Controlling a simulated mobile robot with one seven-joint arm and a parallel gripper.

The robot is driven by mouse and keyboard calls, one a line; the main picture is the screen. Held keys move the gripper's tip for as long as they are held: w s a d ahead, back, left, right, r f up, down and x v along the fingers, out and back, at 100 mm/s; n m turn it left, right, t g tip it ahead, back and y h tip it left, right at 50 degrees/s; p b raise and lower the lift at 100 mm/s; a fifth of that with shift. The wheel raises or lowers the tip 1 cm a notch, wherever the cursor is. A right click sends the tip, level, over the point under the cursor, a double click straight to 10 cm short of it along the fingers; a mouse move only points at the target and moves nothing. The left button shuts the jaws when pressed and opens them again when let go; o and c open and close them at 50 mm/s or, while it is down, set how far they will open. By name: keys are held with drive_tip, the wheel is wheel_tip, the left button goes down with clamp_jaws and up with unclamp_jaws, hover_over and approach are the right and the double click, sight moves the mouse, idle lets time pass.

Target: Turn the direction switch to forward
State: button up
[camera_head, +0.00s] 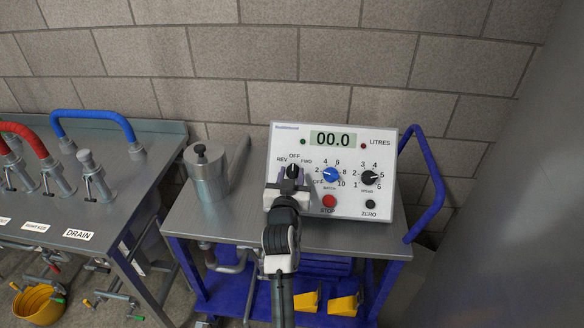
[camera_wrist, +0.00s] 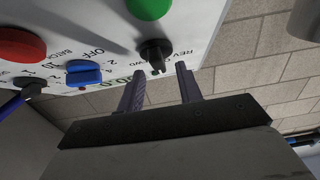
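The direction switch (camera_head: 292,170) is a small black knob at the left of the white control panel (camera_head: 390,208), marked REV, OFF and FWD. It appears to point up toward OFF, though my gripper partly hides it in the head view. My gripper (camera_head: 291,185) is in front of the panel, just below the switch. In the wrist view the switch (camera_wrist: 155,54) lies just past the fingertips and between them. My gripper (camera_wrist: 160,72) is open, with a clear gap between its fingers, and does not appear to hold the knob.
A blue batch knob (camera_head: 330,174), a black speed knob (camera_head: 370,178) and a red stop button (camera_head: 329,201) sit right of the switch. A green button (camera_wrist: 148,8) shows in the wrist view. The display (camera_head: 333,139) reads 00.0. A steel canister (camera_head: 207,178) stands left.

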drive_tip(key=shift+w+d, duration=0.1)
drive_tip(key=shift+w, duration=0.65)
clamp_jaws()
